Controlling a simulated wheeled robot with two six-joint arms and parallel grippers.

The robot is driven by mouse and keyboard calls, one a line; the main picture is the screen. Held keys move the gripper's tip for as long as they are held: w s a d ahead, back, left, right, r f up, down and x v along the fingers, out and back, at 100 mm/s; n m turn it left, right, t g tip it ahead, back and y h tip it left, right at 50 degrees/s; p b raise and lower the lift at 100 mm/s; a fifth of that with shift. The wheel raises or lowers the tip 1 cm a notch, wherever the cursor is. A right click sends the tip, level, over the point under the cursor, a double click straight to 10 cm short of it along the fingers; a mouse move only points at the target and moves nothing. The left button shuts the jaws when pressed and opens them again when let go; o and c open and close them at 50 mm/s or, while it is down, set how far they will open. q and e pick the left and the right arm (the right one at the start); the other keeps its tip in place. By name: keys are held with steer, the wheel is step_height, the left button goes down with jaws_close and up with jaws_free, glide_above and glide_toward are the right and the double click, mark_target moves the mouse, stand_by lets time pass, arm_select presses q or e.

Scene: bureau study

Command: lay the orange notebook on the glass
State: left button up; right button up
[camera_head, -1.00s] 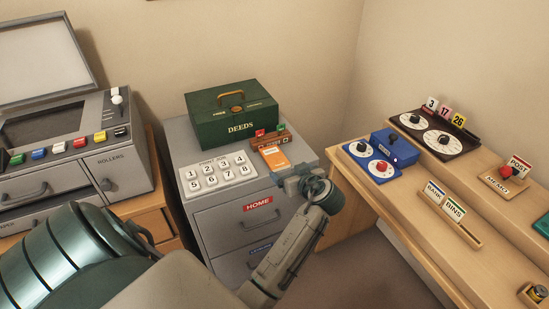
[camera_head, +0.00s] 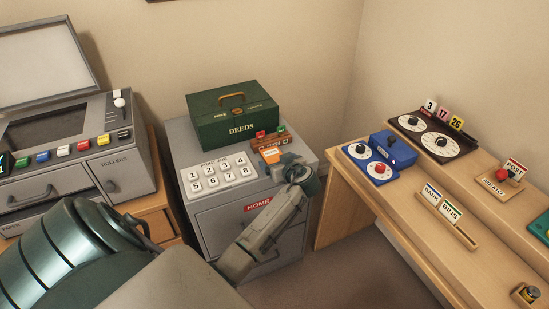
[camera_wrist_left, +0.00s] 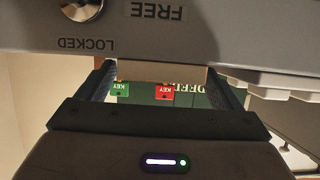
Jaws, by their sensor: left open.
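The orange notebook (camera_head: 271,156) lies on top of the grey cabinet, in front of the key rack; my left gripper covers much of it in the head view. My left gripper (camera_head: 281,165) is open at the notebook's near right side; I cannot tell whether it touches it. In the left wrist view the open fingers (camera_wrist_left: 163,82) frame a pale brown strip I cannot identify, with the key tags behind. The glass (camera_head: 48,125) is the dark pane on the grey copier at left, its lid raised. My right gripper is not in view.
The green DEEDS box (camera_head: 235,120) stands behind the notebook, the key rack (camera_head: 272,141) beside it. A white number pad (camera_head: 219,173) lies left of the notebook. Coloured buttons (camera_head: 64,150) line the copier's front. A desk (camera_head: 400,205) with dials stands at right.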

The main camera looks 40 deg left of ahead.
arm_select(q)
steer(key=shift+c, duration=0.5)
steer(key=c, duration=1)
steer(key=shift+c, duration=0.4)
steer(key=shift+r, duration=0.1)
